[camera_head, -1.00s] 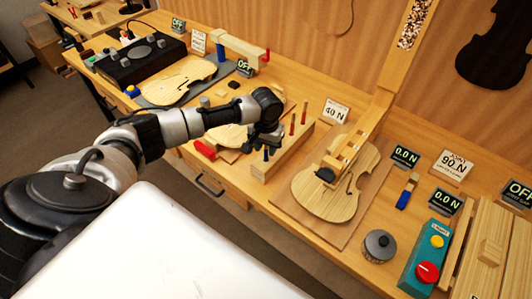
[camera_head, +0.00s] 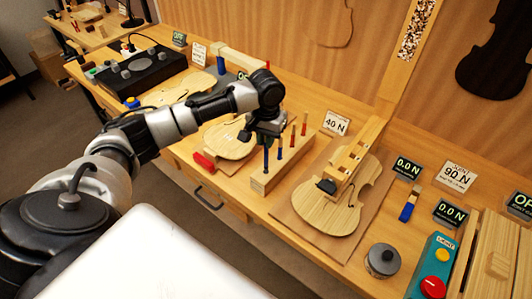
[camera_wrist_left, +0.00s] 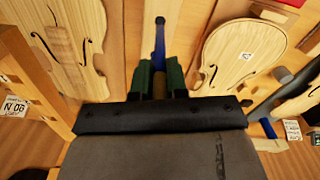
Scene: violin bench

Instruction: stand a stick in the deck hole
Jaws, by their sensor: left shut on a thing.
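My left gripper (camera_head: 266,134) hangs over the left end of the wooden stick rack (camera_head: 287,163), shut on a blue stick (camera_head: 266,158) that points down. In the left wrist view the blue stick (camera_wrist_left: 159,42) stands out beyond the green fingers (camera_wrist_left: 160,78). I cannot tell whether its lower end is in the rack or just above it. Another blue stick (camera_head: 280,147) and two red sticks (camera_head: 292,135) (camera_head: 304,123) stand upright in the rack. I cannot make out the deck hole. My right gripper is not in view.
A violin plate (camera_head: 324,213) with a wooden fixture (camera_head: 350,165) lies right of the rack. Another plate (camera_head: 228,143) and a red-handled item (camera_head: 204,161) lie to its left. A grey round knob (camera_head: 382,260) and a teal button box (camera_head: 433,266) stand front right.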

